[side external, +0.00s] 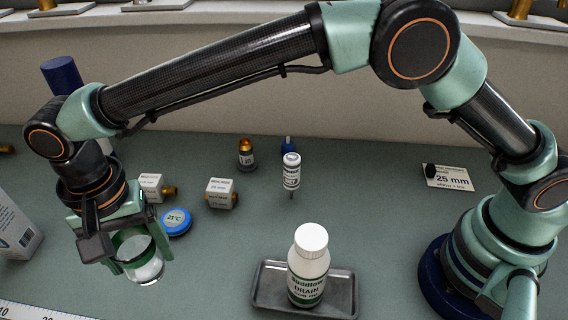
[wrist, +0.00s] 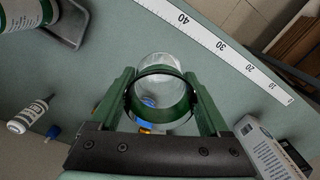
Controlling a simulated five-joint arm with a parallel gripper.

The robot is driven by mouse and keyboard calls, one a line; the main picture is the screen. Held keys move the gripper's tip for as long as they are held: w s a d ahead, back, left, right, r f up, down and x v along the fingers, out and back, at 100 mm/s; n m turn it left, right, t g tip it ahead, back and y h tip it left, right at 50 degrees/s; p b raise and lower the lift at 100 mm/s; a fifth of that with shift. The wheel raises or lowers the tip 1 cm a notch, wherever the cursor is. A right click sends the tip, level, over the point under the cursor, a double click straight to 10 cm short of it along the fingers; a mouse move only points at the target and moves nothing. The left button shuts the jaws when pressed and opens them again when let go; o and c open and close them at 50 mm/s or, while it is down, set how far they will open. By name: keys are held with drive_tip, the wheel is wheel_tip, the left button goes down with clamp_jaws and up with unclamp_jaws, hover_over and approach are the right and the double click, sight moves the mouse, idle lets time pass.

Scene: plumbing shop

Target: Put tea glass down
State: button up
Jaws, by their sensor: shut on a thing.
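The tea glass (side external: 147,271) is clear and sits upright between the fingers of my gripper (side external: 133,243), at the lower left of the side view. In the wrist view the glass (wrist: 162,68) shows between the two green fingers of my gripper (wrist: 160,98), which are shut on it from both sides. A dark green band lies around the glass at finger height. The base of the glass is low over the green bench (side external: 205,270); I cannot tell whether it touches.
A blue round gauge (side external: 176,222) and white fitting boxes (side external: 221,193) stand close behind the glass. A drain bottle (side external: 308,270) stands on a metal tray (side external: 262,292) to the right. A ruler (wrist: 225,50) and a carton (wrist: 268,150) are nearby. The bench between glass and tray is clear.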

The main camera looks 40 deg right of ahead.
wheel_tip(320, 180, down, 10)
drive_tip(key=shift+f, duration=0.1)
idle(0.4)
drive_tip(key=shift+f, duration=0.2)
drive_tip(key=o, duration=1.2)
drive_tip(key=shift+o, duration=0.2)
drive_tip(key=shift+r, duration=0.1)
